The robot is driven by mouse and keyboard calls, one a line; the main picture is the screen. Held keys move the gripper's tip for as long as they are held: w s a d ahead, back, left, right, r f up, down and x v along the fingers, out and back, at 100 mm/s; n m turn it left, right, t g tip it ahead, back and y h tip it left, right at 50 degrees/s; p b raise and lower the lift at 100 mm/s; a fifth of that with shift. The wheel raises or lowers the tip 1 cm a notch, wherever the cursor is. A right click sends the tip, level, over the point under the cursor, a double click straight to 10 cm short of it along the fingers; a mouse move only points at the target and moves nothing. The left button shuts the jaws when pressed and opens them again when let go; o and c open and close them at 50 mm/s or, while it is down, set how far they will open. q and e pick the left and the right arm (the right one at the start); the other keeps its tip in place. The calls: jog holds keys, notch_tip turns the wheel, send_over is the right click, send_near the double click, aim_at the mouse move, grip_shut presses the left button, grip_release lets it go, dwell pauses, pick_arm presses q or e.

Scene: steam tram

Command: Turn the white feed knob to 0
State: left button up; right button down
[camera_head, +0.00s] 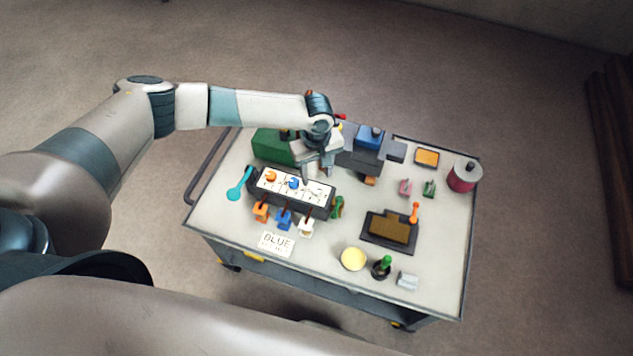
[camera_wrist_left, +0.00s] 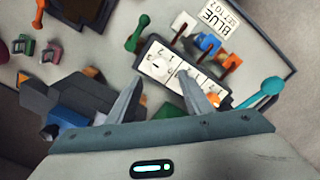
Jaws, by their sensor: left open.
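The white feed knob (camera_wrist_left: 158,67) sits on a white, numbered panel (camera_wrist_left: 166,82) and shows in the wrist view. It lies just beyond and between the two fingertips of my left gripper (camera_wrist_left: 161,78). The fingers are open and apart; I cannot tell how close they are to the knob in height. In the head view my left gripper (camera_head: 316,174) hangs over the right part of the panel (camera_head: 282,191), and the white knob is hard to make out there. An orange knob (camera_head: 271,176) and a blue knob (camera_head: 294,183) sit to its left. The knob's exact setting is unclear.
Orange (camera_head: 261,212), blue (camera_head: 284,218) and white (camera_head: 306,227) levers stand along the panel's front. A green lever (camera_head: 338,207) and a teal handle (camera_head: 239,184) flank it. A "BLUE" card (camera_head: 276,243) lies in front. The blue-topped block (camera_head: 369,138) stands behind, to the right.

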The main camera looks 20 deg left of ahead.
aim_at(316, 188)
pick_arm(q)
jog(key=shift+f+p, duration=0.35)
jog(key=shift+f, duration=2.8)
jog(key=c, duration=1.1)
